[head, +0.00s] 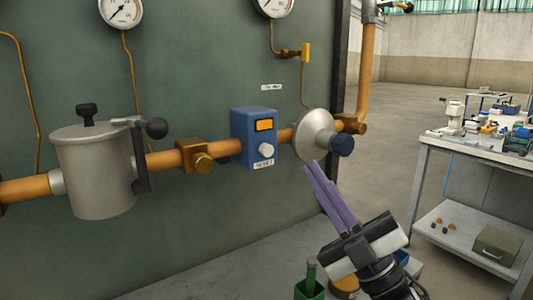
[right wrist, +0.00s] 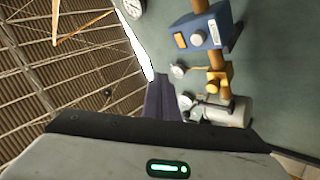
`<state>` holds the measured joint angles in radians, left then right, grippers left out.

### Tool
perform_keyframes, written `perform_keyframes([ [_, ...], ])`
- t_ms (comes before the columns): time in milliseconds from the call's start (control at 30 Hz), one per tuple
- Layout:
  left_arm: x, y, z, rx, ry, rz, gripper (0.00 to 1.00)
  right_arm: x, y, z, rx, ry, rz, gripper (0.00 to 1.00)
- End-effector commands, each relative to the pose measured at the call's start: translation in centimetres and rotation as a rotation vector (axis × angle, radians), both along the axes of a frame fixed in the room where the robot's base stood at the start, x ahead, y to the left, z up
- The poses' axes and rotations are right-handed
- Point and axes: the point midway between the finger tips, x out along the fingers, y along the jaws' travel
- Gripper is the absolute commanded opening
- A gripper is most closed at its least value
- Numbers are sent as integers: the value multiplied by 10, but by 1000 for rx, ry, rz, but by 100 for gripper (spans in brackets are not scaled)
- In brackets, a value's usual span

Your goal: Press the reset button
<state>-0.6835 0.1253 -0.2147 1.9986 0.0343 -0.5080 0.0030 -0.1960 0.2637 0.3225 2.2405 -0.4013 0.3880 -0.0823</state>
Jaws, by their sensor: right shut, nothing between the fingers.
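A blue box (head: 255,139) sits on the copper pipe along the green panel. On its front are an orange window (head: 264,125) and, below it, a round white button (head: 266,150) above a small label. The box (right wrist: 212,24) and white button (right wrist: 197,38) also show in the right wrist view. My right gripper (head: 314,168) has purple fingers, shut and empty. In the head view its tips are right of the button and slightly lower, apart from it. The fingers (right wrist: 162,98) also show in the right wrist view. My left gripper is not in view.
A round grey housing with a dark blue knob (head: 342,145) is right of the box, close to my fingertips. A brass valve (head: 203,163) and a grey canister (head: 95,175) with a lever are left. A workbench (head: 470,155) stands at the right.

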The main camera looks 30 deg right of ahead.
Motion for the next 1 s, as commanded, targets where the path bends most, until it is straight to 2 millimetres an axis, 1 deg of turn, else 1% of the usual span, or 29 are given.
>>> perform_keyframes([
  [167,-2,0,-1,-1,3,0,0,2,0,-1,2,2,0,0],
  [267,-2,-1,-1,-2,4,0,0,8,0,0,2,2,0,0],
  [367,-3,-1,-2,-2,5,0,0,19,1,0,3,2,1,0],
  [700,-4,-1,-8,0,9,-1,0,66,5,-1,3,2,1,0],
  [833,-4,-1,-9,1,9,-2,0,79,6,-1,3,2,0,0],
  [1000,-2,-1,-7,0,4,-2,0,87,6,-1,3,4,-1,0],
])
